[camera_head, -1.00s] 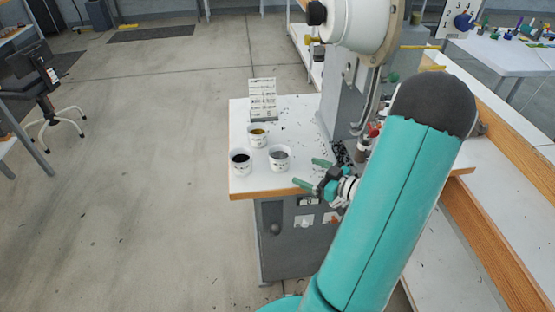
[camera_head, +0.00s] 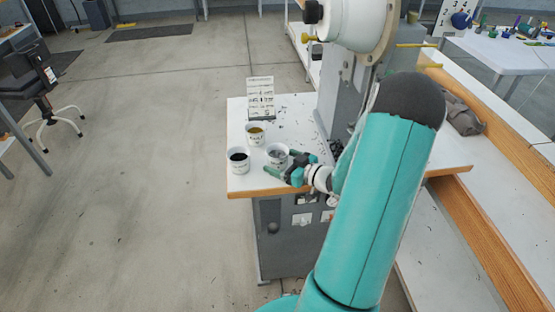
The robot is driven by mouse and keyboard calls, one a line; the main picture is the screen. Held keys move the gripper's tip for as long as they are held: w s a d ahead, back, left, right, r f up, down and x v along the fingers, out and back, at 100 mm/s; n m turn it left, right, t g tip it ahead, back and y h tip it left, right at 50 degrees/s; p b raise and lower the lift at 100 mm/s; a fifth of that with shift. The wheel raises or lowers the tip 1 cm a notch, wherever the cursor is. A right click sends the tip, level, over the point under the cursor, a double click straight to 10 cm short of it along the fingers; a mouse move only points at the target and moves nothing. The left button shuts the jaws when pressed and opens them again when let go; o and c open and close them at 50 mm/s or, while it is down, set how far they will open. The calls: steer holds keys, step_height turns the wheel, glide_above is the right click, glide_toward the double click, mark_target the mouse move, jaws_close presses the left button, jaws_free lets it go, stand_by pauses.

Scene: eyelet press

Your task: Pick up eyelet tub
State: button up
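Three small white tubs stand on the press table's left part. One holds grey contents (camera_head: 276,150), one dark contents (camera_head: 238,160) and one yellowish contents (camera_head: 255,134). My gripper (camera_head: 279,161), with green fingers, is at the grey-filled tub. Its fingers are spread, one at the tub's front and one at its right side. The gripper hides the tub's lower right part. I cannot tell whether the fingers touch it.
A small labelled card stand (camera_head: 261,98) is at the table's back left. The press (camera_head: 342,90) rises on the right behind my arm. Dark bits litter the white tabletop (camera_head: 290,108).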

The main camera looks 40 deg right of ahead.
steer(key=c, duration=1)
steer(key=shift+r, duration=0.15)
